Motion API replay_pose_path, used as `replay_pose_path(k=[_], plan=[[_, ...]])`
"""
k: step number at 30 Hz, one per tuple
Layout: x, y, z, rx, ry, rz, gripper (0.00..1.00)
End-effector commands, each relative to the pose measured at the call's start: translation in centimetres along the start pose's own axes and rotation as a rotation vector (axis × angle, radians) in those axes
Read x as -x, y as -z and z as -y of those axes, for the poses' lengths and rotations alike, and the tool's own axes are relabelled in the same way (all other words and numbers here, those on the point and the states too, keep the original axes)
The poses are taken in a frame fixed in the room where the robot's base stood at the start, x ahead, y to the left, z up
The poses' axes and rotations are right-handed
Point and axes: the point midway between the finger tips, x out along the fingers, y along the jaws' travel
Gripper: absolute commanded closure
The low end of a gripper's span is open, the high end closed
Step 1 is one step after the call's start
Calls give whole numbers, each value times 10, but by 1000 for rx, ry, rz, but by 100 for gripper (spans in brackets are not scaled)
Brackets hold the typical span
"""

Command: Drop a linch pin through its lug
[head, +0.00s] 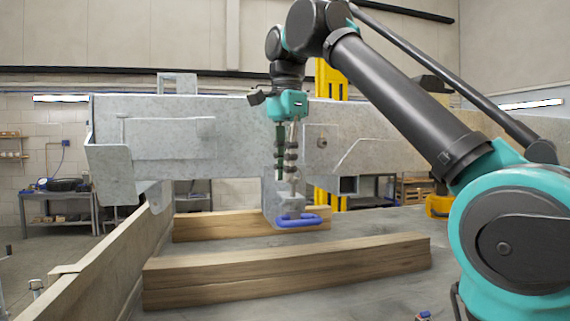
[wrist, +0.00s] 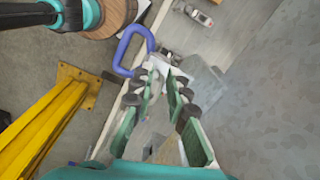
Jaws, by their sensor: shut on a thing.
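My gripper (head: 287,190) points down in the middle of the head view, in front of the grey trailer frame. In the wrist view its green fingers (wrist: 165,70) close together at the tips on a small pale part. A blue loop (wrist: 130,50) sticks out beside the tips, and I take it as the ring of the linch pin. In the head view the loop (head: 298,220) lies flat just below the fingertips, at a grey metal block (head: 269,204) that looks like the lug. The pin's shank and the hole are hidden, so I cannot tell how they line up.
The galvanised trailer frame (head: 240,140) runs across behind my gripper. Two timber beams (head: 290,271) (head: 200,225) lie below it. A yellow post (wrist: 45,125) stands close by in the wrist view. A bench (head: 62,205) stands far left.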

Motion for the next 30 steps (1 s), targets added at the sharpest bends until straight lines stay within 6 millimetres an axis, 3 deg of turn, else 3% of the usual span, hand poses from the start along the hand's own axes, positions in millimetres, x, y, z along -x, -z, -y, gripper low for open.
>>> replay_pose_path(k=[18,29,30], plan=[[-19,0,-1,0,0,0,100],[-21,0,-1,0,0,0,100],[-21,0,-1,0,0,0,83]])
